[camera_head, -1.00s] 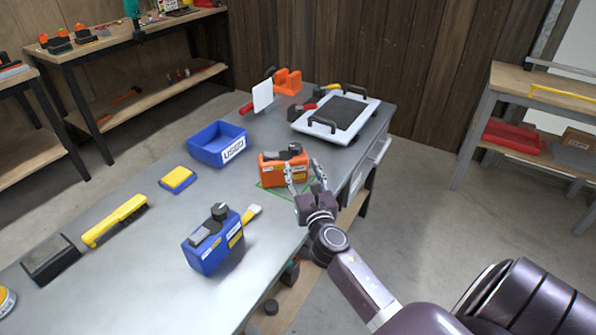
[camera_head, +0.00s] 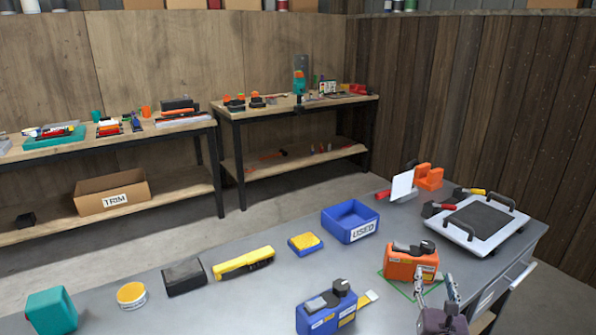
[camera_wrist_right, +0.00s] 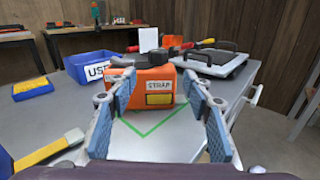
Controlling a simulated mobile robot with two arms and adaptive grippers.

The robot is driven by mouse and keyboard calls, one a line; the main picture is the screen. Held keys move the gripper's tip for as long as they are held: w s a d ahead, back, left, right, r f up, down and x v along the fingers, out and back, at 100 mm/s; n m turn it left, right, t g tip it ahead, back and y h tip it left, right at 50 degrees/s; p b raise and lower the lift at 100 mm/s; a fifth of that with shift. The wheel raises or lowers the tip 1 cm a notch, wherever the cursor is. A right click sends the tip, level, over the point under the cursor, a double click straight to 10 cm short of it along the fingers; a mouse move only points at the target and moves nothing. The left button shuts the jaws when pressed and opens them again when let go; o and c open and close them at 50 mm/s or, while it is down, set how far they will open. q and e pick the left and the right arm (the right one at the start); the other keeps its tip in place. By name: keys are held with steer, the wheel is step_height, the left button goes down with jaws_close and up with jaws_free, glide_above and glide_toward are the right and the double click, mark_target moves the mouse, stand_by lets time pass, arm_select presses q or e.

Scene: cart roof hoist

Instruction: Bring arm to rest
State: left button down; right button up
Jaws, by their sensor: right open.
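My right gripper (camera_head: 436,294) is at the near right edge of the grey table, in front of an orange box-like tool (camera_head: 411,262). In the right wrist view the gripper (camera_wrist_right: 160,118) has its two blue-padded fingers spread wide. The orange tool (camera_wrist_right: 148,93), labelled STRAP, stands upright beyond the fingers, on a green outline marked on the table. A gap of bare table shows between the fingers, with nothing held there. My left gripper does not show.
On the table (camera_head: 240,310) stand a blue tool (camera_head: 326,312), a blue USED bin (camera_head: 350,222), a yellow sponge (camera_head: 305,243), a yellow-handled brush (camera_head: 243,262), a teal box (camera_head: 50,311) and a white tray with black handles (camera_head: 480,228). Workbenches line the back wall.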

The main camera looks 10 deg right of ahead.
steer(key=s+a+f+m+g+y, duration=0.1)
steer(key=s+a+f+m+g, duration=0.4)
steer(key=s+m, duration=0.4)
steer(key=s+a+f+m+g+y, duration=0.1)
steer(key=s+a+f+m+g, duration=0.15)
steer(key=s+f+m, duration=0.6)
steer(key=s+a+m+g+y, duration=0.55)
steer(key=s+a+m, duration=0.55)
steer(key=s+a, duration=0.45)
step_height(320, 180, down, 28)
steer(key=s+g, duration=0.1)
steer(key=s, duration=0.1)
steer(key=s+d+f+g, duration=0.1)
steer(key=s+d+f, duration=0.2)
steer(key=s+f, duration=1.2)
steer(key=shift+s+d+f, duration=0.15)
steer(key=shift+s+d, duration=0.05)
steer(key=shift+s, duration=0.75)
